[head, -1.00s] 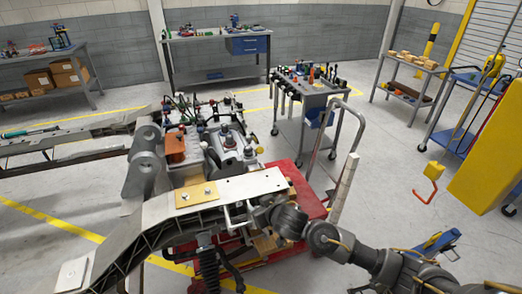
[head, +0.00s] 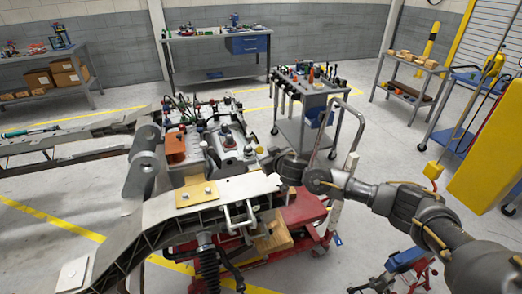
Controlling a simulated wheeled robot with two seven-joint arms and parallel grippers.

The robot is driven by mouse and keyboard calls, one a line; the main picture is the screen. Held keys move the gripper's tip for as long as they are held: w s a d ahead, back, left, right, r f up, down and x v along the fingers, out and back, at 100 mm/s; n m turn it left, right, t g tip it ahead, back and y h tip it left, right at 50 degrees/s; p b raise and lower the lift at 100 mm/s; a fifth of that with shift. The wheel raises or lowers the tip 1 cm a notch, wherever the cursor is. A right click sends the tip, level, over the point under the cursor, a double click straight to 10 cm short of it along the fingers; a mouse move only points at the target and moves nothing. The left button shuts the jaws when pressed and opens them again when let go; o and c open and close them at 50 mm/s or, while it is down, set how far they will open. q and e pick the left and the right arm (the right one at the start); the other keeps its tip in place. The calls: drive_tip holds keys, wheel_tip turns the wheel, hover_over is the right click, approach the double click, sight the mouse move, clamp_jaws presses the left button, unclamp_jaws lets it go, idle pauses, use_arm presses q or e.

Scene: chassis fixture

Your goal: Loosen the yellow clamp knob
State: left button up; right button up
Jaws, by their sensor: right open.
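The grey chassis frame (head: 165,222) runs from the lower left to the middle of the head view. A tan plate (head: 198,194) with two small bolts lies on it. My right gripper (head: 266,159) is at the far end of the arm coming in from the right. It is open, just behind the frame's right end and beside the grey machine parts (head: 228,150). Whether it touches anything is unclear. My left gripper does not show.
A red wheeled base (head: 305,210) stands under the chassis. Open floor lies between cart and shelves.

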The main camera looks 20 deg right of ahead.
sight(261, 150)
drive_tip(key=shift+x, duration=3.95)
drive_tip(key=shift+c, duration=0.2)
drive_tip(key=c, duration=0.9)
